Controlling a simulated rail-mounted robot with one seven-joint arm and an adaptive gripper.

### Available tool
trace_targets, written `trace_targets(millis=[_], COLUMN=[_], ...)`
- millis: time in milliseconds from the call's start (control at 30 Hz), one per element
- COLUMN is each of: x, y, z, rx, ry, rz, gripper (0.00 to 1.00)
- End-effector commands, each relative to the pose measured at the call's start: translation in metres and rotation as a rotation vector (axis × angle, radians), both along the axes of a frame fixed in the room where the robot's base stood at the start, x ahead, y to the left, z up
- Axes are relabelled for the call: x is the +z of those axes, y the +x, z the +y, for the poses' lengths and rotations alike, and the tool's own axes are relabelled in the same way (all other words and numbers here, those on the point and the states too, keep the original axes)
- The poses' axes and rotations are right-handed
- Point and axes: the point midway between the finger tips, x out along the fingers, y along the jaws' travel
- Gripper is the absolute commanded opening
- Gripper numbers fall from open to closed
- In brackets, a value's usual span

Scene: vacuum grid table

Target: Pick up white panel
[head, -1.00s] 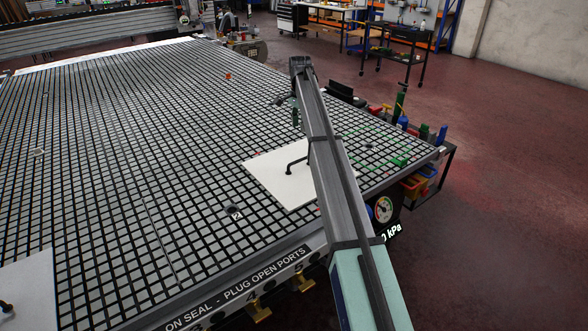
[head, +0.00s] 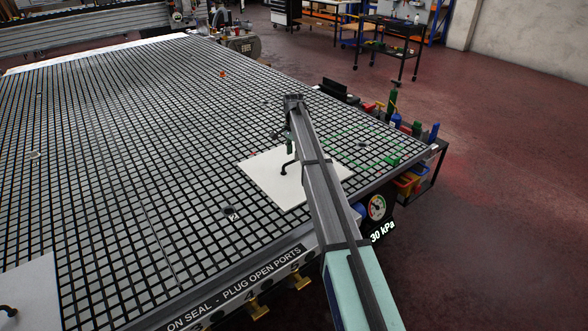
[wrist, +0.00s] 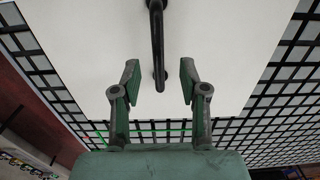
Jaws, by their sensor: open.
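The white panel (head: 262,184) lies flat on the grid table near its right front corner, partly hidden behind my arm. A dark bar handle (head: 284,170) stands on it. In the wrist view the panel (wrist: 90,45) fills the middle, and the handle (wrist: 157,40) runs from the top edge down to between my fingertips. My gripper (wrist: 158,80) is open, with one finger on each side of the handle's near end. No contact with the handle shows, and the height between them is hard to tell. In the head view my arm mostly hides the gripper.
A second white panel (head: 30,290) with a handle lies at the lower left. The grid table (head: 120,130) is otherwise largely clear. A pressure gauge (head: 376,207) with a "30 kPa" label is at the front edge. Coloured bottles and tools (head: 395,115) stand on the right side.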

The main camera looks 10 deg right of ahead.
Motion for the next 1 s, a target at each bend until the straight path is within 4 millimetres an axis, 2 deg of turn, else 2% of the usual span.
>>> trace_targets(millis=[400,633,700,767,1000], x=[-0.045,-0.047,-0.047,-0.047,-0.045], y=[-0.002,-0.001,-0.001,-0.001,-0.001], z=[-0.002,-0.002,-0.002,-0.002,-0.002], rx=[0.000,0.000,0.000,0.000,0.000], ry=[0.000,0.000,0.000,0.000,0.000], rz=[0.002,0.001,0.001,0.001,0.000], gripper=[0.43,0.43,0.19,0.00,0.00])
